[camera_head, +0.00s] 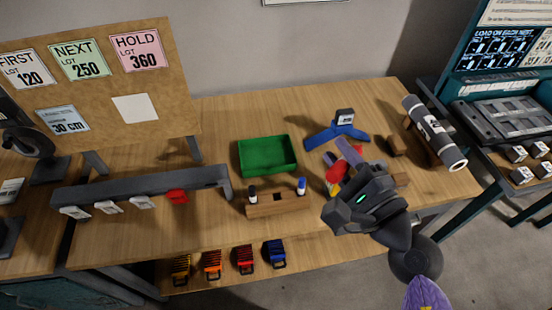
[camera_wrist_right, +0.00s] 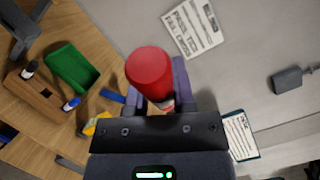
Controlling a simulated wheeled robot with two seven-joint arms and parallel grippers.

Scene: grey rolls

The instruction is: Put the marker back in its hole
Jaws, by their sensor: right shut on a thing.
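My right gripper (camera_head: 346,158) is shut on the red marker (camera_wrist_right: 149,74), held upright or nearly so above the right part of the table. The marker's red end faces the right wrist camera; its lower part is hidden by the jaws. In the head view a red part (camera_head: 333,173) shows beside the fingers. The wooden marker block (camera_head: 278,205) stands to the left, apart from the gripper. It holds a black marker (camera_head: 252,194) at its left end and a blue marker (camera_head: 301,186) at its right end. An empty dark hole (camera_head: 280,197) shows between them. My left gripper is not in view.
A green tray (camera_head: 266,156) lies behind the block, and a blue stand (camera_head: 337,132) stands behind my gripper. A grey roll (camera_head: 434,133) lies at right. A grey rail (camera_head: 140,190) with hanging tags is at left. Several coloured clips (camera_head: 245,260) sit on the lower shelf.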

